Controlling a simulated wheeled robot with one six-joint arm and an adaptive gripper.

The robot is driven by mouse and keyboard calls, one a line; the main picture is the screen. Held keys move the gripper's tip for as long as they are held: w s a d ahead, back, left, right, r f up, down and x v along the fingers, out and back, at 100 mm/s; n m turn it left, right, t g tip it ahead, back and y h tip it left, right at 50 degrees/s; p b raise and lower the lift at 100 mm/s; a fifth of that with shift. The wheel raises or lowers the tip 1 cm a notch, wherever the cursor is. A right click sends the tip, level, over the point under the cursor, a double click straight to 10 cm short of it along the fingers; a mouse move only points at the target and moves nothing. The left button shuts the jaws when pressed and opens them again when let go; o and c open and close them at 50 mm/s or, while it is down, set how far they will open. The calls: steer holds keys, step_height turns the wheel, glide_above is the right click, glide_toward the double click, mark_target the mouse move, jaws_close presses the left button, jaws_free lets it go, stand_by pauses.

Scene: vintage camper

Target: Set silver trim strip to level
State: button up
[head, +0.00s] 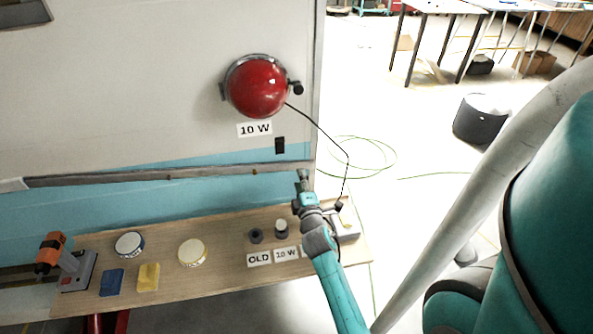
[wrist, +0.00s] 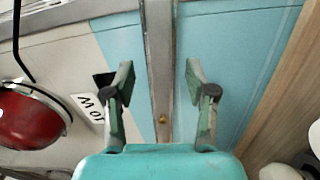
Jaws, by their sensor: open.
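The silver trim strip (head: 150,174) runs across the camper wall above the bench in the head view. Its line does not run parallel to the upper edge of the blue paint band (head: 225,156); the wedge of blue above it widens to the right. In the wrist view the strip (wrist: 160,60) runs through the middle of the picture, with a small brass-coloured fastener on it. My gripper (head: 303,176) is at the strip's right end. In the wrist view my gripper (wrist: 158,85) is open, with one finger on each side of the strip. I cannot tell whether either finger touches it.
A red dome lamp (head: 257,87) with a black cable is above the strip. The wooden bench (head: 220,277) below holds an orange tool (head: 50,252), a blue cloth (head: 111,282), a yellow cloth (head: 148,277), round tins and small labelled parts. Floor on the right is mostly open.

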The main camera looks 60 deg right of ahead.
mark_target(296, 167)
steer(key=shift+x, duration=2.6)
jaws_close()
